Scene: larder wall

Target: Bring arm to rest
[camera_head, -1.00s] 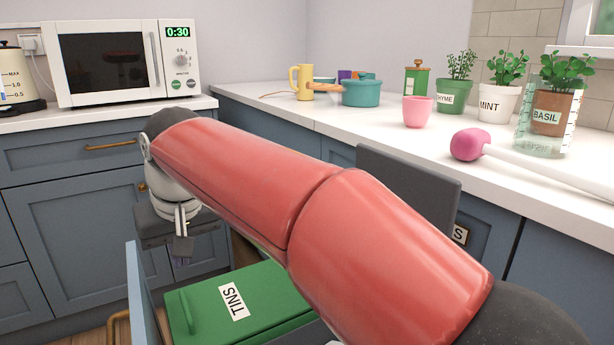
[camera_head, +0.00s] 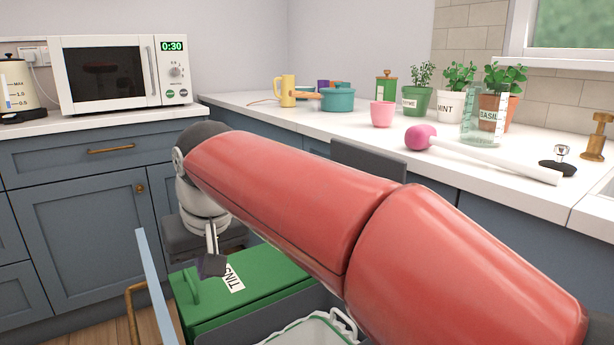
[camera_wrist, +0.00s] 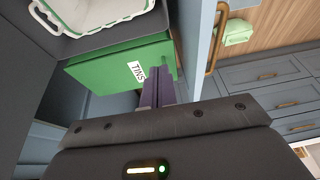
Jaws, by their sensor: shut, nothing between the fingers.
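My red arm (camera_head: 290,200) reaches across the head view from lower right to upper left. Its gripper (camera_head: 212,266) points down at the left, over the open pull-out drawer. In the wrist view my gripper's purple-grey fingers (camera_wrist: 158,92) are together with nothing between them. They are above the green bin labelled TINS (camera_wrist: 90,72), which also shows in the head view (camera_head: 195,318). Whether the fingertips touch its lid cannot be told.
The pull-out's front panel (camera_head: 155,275) stands open close left of my gripper, with a brass handle (camera_head: 133,312). A white-rimmed bin (camera_head: 325,325) sits beside the green one. The counter (camera_head: 350,135) behind holds pots, a pink cup (camera_head: 382,114) and a pink-ended white rod (camera_head: 480,158).

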